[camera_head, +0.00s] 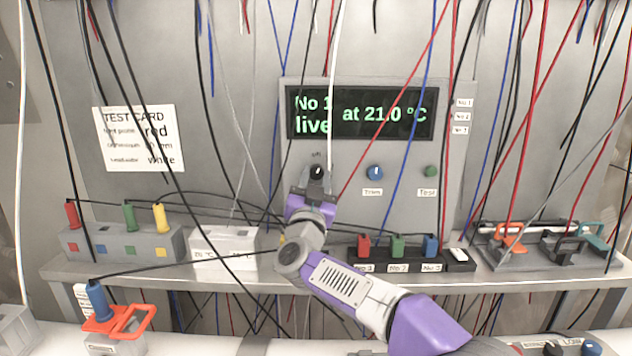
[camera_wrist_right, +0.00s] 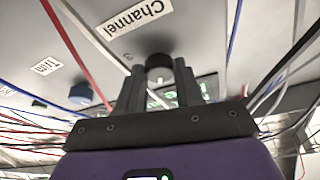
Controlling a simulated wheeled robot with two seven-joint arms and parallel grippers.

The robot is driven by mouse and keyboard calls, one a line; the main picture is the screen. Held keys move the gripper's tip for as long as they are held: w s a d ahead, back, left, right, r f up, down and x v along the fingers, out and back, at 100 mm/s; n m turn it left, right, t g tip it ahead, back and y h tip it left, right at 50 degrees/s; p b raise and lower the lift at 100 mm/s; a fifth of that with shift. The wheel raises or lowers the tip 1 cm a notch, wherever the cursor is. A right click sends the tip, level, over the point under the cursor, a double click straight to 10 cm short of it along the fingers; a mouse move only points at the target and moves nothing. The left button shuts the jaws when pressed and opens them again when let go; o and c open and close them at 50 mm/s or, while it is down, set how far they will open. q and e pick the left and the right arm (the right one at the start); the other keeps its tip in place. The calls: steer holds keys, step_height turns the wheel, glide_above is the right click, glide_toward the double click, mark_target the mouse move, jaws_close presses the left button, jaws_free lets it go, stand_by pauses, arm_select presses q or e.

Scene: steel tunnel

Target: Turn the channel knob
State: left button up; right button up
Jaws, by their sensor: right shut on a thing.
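The channel knob (camera_head: 317,172) is a small black knob at the lower left of the grey instrument panel, under the display. In the right wrist view the black knob (camera_wrist_right: 159,66) sits between the fingertips, below a "Channel" label (camera_wrist_right: 135,18). My right gripper (camera_head: 317,184) reaches up to the panel and is shut on the knob. In the right wrist view its two dark fingers (camera_wrist_right: 160,80) flank the knob. The display (camera_head: 362,114) reads "No 1 live at 21.0 °C" in green. My left gripper is not in view.
A blue Trim knob (camera_head: 375,172) and a green Test button (camera_head: 431,171) sit to the right on the panel. Many thin cables hang across the panel. The shelf holds a grey socket block (camera_head: 122,246), a white box (camera_head: 224,247) and red, green and blue plugs (camera_head: 398,246).

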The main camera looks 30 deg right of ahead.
steer(key=m+g+h, duration=0.1)
steer(key=m, duration=0.1)
steer(key=m+g, duration=0.1)
steer(key=m, duration=0.2)
steer(key=shift+w+a+h, duration=0.1)
steer(key=shift+a+h, duration=0.05)
steer(key=shift+h, duration=0.25)
steer(key=m+g, duration=0.1)
steer(key=m, duration=0.2)
steer(key=m+g+p, duration=0.1)
steer(key=m, duration=0.2)
steer(key=shift+a+r+g+p, duration=0.1)
steer(key=shift+r+g+p, duration=0.1)
steer(key=shift+g+p, duration=0.1)
steer(key=m+g+p, duration=0.2)
steer(key=m, duration=0.4)
steer(key=shift+r, duration=0.15)
steer(key=m+g+y+p, duration=0.1)
steer(key=m+y, duration=0.1)
steer(key=m, duration=0.2)
steer(key=shift+r+p, duration=0.1)
steer(key=shift+p, duration=0.25)
steer(key=shift+m, duration=0.3)
steer(key=o, duration=1)
steer(key=shift+o, duration=0.2)
steer(key=v, duration=0.7)
steer(key=shift+a, duration=0.25)
